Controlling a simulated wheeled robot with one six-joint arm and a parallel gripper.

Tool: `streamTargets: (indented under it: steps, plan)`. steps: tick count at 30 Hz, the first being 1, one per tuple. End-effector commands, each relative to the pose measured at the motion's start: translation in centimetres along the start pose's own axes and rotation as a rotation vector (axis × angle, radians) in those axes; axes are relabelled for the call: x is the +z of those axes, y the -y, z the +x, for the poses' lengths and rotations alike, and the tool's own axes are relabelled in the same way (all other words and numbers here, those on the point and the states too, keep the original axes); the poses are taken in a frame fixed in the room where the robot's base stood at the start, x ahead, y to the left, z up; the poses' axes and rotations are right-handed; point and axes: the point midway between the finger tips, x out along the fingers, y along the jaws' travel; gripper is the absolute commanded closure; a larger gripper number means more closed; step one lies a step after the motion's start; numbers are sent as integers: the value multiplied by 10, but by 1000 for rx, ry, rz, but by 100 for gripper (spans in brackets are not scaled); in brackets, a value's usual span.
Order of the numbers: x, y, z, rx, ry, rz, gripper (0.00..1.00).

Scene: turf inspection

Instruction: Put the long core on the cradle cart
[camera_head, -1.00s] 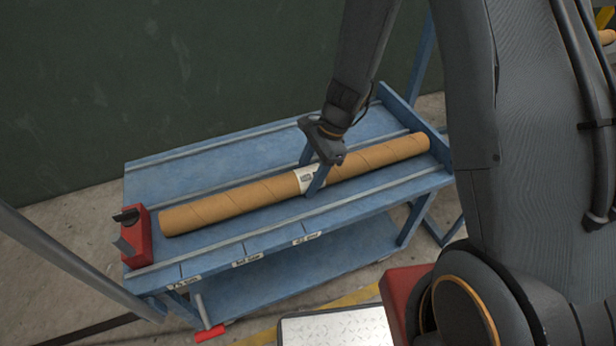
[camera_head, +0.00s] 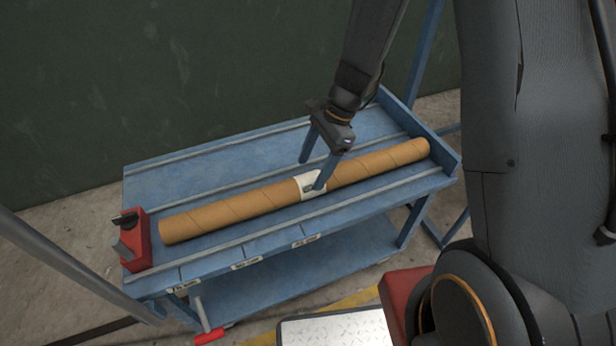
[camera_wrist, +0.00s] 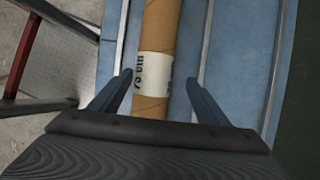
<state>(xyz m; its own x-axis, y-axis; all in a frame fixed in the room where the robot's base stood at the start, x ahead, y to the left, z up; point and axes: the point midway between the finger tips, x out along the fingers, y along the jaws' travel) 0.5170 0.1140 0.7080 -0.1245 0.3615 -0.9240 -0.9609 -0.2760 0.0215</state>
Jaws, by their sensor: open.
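The long core (camera_head: 245,203) is a brown cardboard tube with a white label near its middle. It lies lengthwise on the top of a blue bench or cart (camera_head: 180,181), between raised strips. In the wrist view the core (camera_wrist: 162,30) runs between the fingers, and its label shows printing that seems to read 75 cm. My gripper (camera_head: 316,168) is open just above the core's label, one finger on each side of the tube in the picture. In the wrist view both blue-grey fingers (camera_wrist: 162,90) stand apart from the tube, with gaps on either side.
A red block with a black knob (camera_head: 135,240) stands at the left end of the blue top. Small labels mark its front edge. A lower shelf (camera_head: 300,275) is empty. A dark wall (camera_head: 150,80) stands close behind.

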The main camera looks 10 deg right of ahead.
Motion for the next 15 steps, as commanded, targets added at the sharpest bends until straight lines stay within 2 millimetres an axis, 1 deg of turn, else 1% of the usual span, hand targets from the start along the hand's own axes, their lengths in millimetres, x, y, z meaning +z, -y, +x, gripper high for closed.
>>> streamTargets:
  steps: [1,6,10,15]
  plan:
    - [0,1,-12,-4,-1,-1,30]
    - [0,1,-44,-3,0,-2,30]
    - [0,1,-61,-2,0,-1,30]
    - [0,0,-70,-1,0,0,30]
